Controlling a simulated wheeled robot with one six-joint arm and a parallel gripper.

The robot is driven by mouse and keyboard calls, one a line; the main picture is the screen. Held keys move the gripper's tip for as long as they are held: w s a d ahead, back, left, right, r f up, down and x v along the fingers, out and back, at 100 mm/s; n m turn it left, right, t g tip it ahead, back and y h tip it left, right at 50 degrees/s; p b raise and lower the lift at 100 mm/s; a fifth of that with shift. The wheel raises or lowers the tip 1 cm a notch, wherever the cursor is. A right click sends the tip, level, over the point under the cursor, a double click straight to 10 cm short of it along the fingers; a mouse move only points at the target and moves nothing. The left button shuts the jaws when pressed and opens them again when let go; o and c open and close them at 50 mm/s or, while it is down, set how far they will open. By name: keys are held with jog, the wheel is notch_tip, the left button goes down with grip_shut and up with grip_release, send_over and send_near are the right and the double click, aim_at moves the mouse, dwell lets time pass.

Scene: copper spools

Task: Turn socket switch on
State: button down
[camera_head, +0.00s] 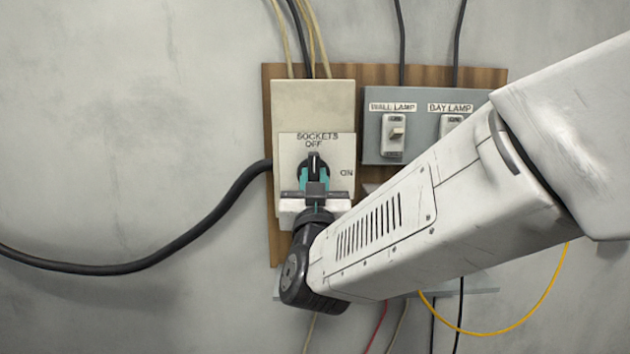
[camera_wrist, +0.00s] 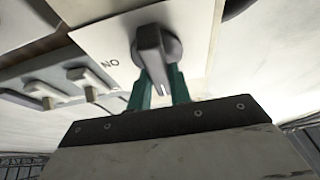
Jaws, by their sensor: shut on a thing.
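The sockets switch is a black rotary knob (camera_head: 314,162) on a pale plate (camera_head: 289,149) marked SOCKETS, with OFF above the knob and ON to its right. The knob's handle stands upright, its upper end toward OFF. My gripper (camera_head: 314,178) reaches it from below, its teal fingers on both sides of the handle and shut on it. In the wrist view the knob (camera_wrist: 153,52) sits between the teal fingertips (camera_wrist: 158,84), and the ON label reads upside down to its left. The fingers hide the knob's lower part in the head view.
A grey box (camera_head: 430,98) to the right carries the WALL LAMP switch (camera_head: 393,134) and the BAY LAMP switch (camera_head: 449,124), partly behind my arm. A thick black cable (camera_head: 130,267) enters from the left. A yellow wire (camera_head: 520,322) hangs at lower right.

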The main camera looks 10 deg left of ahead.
jog(key=shift+m, duration=0.3)
jog(key=m+h, duration=0.4)
jog(key=m, duration=0.2)
jog(key=m+h, duration=0.1)
jog(key=m, duration=0.2)
jog(key=m+h, duration=0.1)
jog(key=m, duration=0.2)
jog(key=shift+g+h, duration=0.3)
jog(key=m+g+h, duration=0.1)
jog(key=m, duration=0.4)
jog(key=shift+m, duration=0.3)
jog(key=shift+m+g, duration=1)
jog(key=shift+m, duration=1)
jog(key=c, duration=1.3)
grip_release()
